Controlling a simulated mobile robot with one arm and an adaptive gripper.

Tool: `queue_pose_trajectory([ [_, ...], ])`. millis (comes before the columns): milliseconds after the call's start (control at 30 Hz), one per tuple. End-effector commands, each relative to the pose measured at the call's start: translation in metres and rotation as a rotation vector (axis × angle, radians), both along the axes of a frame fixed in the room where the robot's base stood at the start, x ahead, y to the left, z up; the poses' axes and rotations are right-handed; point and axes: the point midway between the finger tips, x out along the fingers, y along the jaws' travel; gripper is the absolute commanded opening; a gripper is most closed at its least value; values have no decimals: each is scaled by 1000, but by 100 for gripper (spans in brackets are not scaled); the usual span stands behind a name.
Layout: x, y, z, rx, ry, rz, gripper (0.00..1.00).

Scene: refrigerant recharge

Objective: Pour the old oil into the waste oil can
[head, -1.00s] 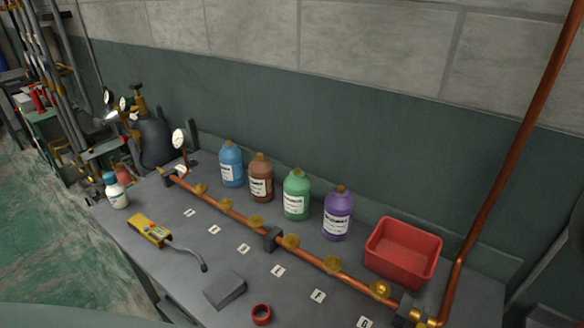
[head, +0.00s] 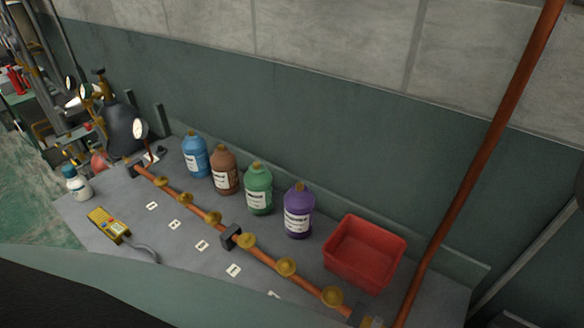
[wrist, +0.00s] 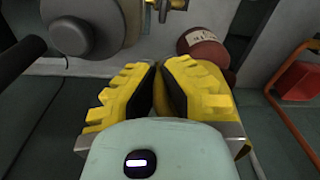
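On the grey bench stand a blue bottle (head: 195,157), a brown bottle (head: 224,172), a green bottle (head: 259,190) and a purple bottle (head: 298,213), upright in a row. A white bottle with a blue cap (head: 77,184) stands at the bench's left end. A red-brown rounded container (wrist: 203,58) with a pale label shows beyond the fingers. I cannot tell which thing is the waste oil can.
A copper pipe with brass fittings (head: 213,218) runs along the bench (head: 185,262) before the bottles. A red bin (head: 345,269) is at right, beside a rising copper pipe (head: 462,180). A yellow meter (head: 107,222) and a pressure gauge (head: 140,128) are at left.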

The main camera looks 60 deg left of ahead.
Motion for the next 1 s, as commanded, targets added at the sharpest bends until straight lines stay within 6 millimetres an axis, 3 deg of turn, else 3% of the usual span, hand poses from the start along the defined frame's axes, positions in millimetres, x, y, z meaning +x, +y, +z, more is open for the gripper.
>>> queue_pose_trajectory([
  [333, 1, 1, -1, -2, 3, 2, 0],
  [567, 3, 6, -15, -58, 29, 4, 0],
  [1000, 11, 23, -82, -263, 102, 9, 0],
])
